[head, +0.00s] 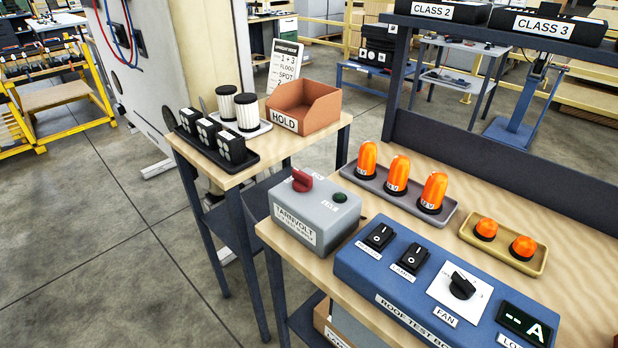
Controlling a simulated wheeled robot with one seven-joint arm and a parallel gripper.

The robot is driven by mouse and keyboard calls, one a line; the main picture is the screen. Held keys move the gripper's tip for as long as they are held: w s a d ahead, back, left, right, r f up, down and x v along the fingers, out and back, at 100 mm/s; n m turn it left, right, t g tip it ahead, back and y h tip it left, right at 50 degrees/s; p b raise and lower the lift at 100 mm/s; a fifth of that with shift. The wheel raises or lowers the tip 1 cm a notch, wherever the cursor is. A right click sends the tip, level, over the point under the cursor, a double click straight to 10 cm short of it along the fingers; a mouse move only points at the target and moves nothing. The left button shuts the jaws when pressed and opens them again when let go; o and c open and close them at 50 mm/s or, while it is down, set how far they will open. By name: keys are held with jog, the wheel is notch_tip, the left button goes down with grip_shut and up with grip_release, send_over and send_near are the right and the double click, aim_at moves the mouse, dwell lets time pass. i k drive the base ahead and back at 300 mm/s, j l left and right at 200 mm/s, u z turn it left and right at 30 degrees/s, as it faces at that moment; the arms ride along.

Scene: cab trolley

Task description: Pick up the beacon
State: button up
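Three tall orange beacons with black bases stand upright in a row in a grey tray (346,175) on the wooden bench: a left one (367,158), a middle one (398,173) and a right one (433,191). Each has a small white label low on its dome, too small to read surely. Two short orange domes, a left one (486,228) and a right one (523,246), sit in a yellow tray (470,238) to the right. Which beacon is meant cannot be told. My gripper is not in view.
In front of the trays are a blue roof test box (400,290) with switches and a grey box (318,219) with a red knob. The left trolley (260,152) holds a HOLD bin (303,105), white filters (247,110) and black switches (208,131). Floor at left is clear.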

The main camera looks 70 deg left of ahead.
aim_at(430, 202)
jog(key=u, duration=1.75)
